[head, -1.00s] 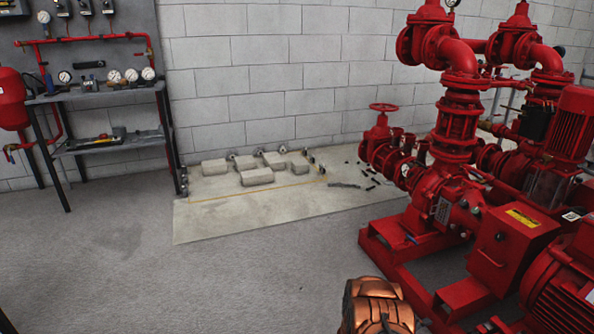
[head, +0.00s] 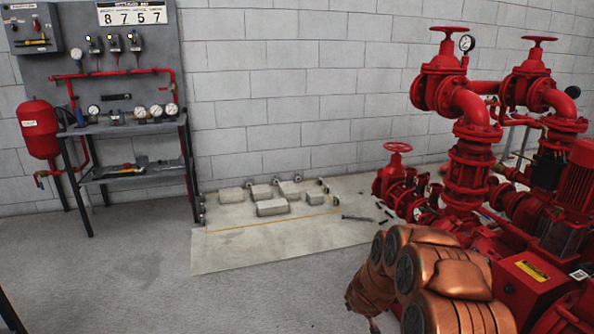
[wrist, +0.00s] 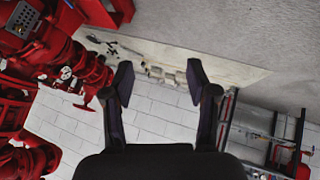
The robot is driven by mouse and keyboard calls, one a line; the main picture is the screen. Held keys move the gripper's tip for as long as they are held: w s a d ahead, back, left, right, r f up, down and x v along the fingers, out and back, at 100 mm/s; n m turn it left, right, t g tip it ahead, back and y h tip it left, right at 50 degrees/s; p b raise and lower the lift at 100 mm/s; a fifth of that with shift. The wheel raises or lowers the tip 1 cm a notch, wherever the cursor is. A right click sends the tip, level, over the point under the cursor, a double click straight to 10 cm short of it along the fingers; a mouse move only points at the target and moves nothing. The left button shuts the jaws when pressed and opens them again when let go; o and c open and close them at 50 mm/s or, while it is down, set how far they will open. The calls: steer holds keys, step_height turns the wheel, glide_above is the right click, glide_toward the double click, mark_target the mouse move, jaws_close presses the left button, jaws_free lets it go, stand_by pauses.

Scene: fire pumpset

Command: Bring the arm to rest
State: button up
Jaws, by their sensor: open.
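My gripper (wrist: 160,82) shows in the wrist view with its two dark fingers spread apart and nothing between them. That view is turned over, with the floor at the top and the block wall below. In the head view my copper-coloured arm (head: 430,280) is folded at the bottom right, in front of the red pumpset (head: 470,170). The gripper itself is not visible in the head view.
A metal bench (head: 125,128) with gauges stands at the left, beside a red tank (head: 40,128) and a grey panel (head: 140,55). Several concrete blocks (head: 272,208) lie on a pale slab (head: 235,250) by the wall.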

steer(key=s+a+r+g+y+p, duration=0.15)
steer(key=s+a+r+p, duration=0.35)
steer(key=r, duration=0.5)
steer(key=s+a+r+g+y+p, duration=0.1)
steer(key=s+a+r+y+p, duration=0.1)
steer(key=s+r, duration=0.6)
steer(key=s+a+r+g+y+p, duration=0.1)
steer(key=s+a+r+p, duration=0.35)
steer(key=r, duration=0.65)
steer(key=s+d+r+m+g+h+p, duration=0.1)
steer(key=s+d+r+g+p, duration=0.1)
steer(key=s+r, duration=0.4)
steer(key=s+d+r+m+g+p, duration=0.1)
steer(key=s+d+r+p, duration=0.3)
steer(key=s, duration=1.2)
steer(key=s+d+r+m+g+h+p, duration=0.1)
steer(key=s+d+r+g+p, duration=0.2)
steer(key=s+r+p, duration=0.3)
steer(key=s+r, duration=0.3)
steer(key=s, duration=0.2)
steer(key=shift+s+d+r+m+h, duration=0.25)
steer(key=shift+s+d+m+h, duration=0.05)
steer(key=shift+s+d+h, duration=0.1)
